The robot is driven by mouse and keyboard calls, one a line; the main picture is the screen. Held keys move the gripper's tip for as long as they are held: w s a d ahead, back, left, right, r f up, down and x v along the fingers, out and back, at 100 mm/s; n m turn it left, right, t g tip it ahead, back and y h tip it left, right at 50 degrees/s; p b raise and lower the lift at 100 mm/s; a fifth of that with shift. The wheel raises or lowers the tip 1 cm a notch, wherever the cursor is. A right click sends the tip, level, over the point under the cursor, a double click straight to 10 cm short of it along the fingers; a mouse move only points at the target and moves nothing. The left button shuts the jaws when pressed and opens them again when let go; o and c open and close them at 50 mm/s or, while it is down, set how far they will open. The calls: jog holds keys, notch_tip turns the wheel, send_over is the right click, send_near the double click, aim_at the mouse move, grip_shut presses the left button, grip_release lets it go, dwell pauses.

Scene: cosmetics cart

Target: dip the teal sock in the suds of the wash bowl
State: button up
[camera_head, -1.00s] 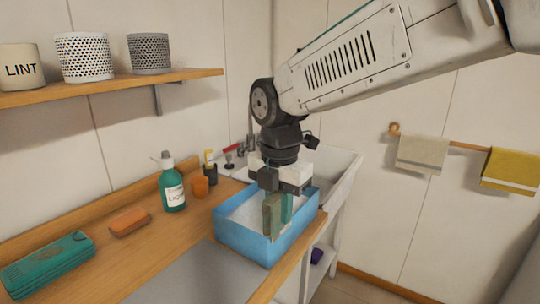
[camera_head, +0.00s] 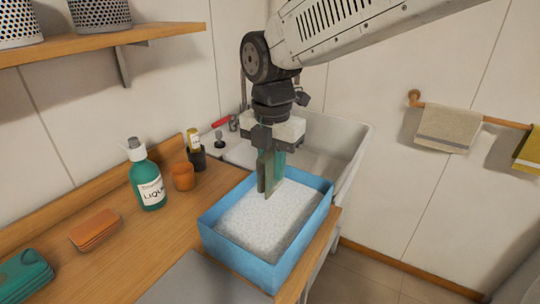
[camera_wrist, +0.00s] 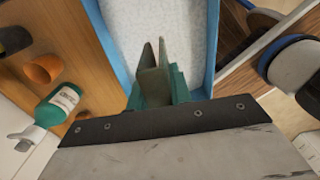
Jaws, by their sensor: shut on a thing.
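My gripper (camera_head: 266,192) is shut on the teal sock (camera_head: 280,160), which hangs between the grey-green fingers. In the wrist view the sock (camera_wrist: 177,85) shows as teal cloth beside and behind the fingers (camera_wrist: 153,50). The wash bowl (camera_head: 236,262) is a blue rectangular basin filled with white, grainy suds (camera_head: 265,222). My gripper points down over the bowl's far part. The sock's lower end is mostly hidden by the fingers, and I cannot tell whether it touches the suds.
A green liquid bottle (camera_head: 148,180), an orange cup (camera_head: 183,176), a dark cup (camera_head: 197,157) and an orange-brown block (camera_head: 95,230) stand left of the bowl. A white sink (camera_head: 345,140) lies behind it. A shelf (camera_head: 110,38) overhangs the upper left.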

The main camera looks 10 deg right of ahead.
jog(key=shift+f, duration=6.05)
jog(key=shift+r, duration=0.1)
jog(key=shift+r, duration=6.25)
jog(key=shift+s+a, duration=0.1)
